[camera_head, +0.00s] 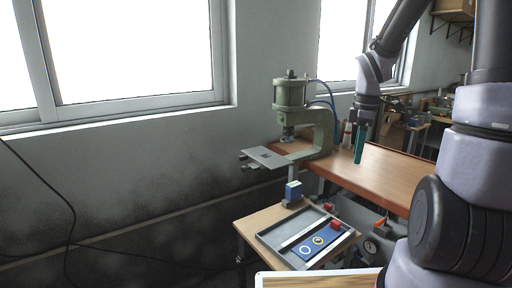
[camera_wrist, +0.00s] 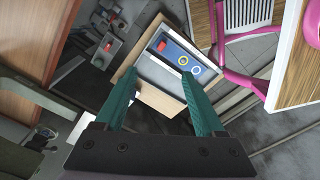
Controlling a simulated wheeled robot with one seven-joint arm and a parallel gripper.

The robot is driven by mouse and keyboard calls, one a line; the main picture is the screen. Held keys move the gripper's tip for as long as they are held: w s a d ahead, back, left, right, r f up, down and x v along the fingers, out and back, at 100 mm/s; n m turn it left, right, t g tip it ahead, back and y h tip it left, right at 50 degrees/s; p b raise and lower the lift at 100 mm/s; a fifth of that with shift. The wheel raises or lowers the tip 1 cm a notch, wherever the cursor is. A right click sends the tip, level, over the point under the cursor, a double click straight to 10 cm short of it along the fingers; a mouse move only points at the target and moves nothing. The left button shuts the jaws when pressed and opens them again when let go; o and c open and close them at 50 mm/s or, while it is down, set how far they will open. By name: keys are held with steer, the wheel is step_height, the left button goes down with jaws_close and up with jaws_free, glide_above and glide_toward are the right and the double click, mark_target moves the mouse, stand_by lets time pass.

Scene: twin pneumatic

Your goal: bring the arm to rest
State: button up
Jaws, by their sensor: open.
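My gripper (camera_head: 359,145) hangs at the end of my arm, above the wooden bench (camera_head: 385,180) and right of the green press (camera_head: 310,125). In the wrist view my gripper (camera_wrist: 158,98) shows two teal fingers spread apart with nothing between them. The fingers point down toward a low table with a tray, well below and apart from them. My arm comes down from the upper right in the head view.
A small table (camera_head: 246,228) holds a grey tray (camera_head: 270,240) with a blue panel (camera_head: 315,246) and red blocks. A pink chair (camera_wrist: 232,30) shows in the wrist view. Windows line the wall.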

steer(key=s+a+r+m+t, duration=0.2)
steer(key=s+r+m, duration=0.4)
steer(key=r+m, duration=0.3)
steer(key=s+a+r+m+t+y, duration=0.1)
steer(key=s+a+r+m+t, duration=0.1)
steer(key=s+r+m+t, duration=0.3)
step_height(320, 180, up, 4)
steer(key=s+m, duration=0.2)
steer(key=m, duration=0.2)
steer(key=shift+s+a+f+y, duration=0.15)
steer(key=shift+s+a+y, duration=0.15)
steer(key=shift+a, duration=0.1)
stand_by(0.5)
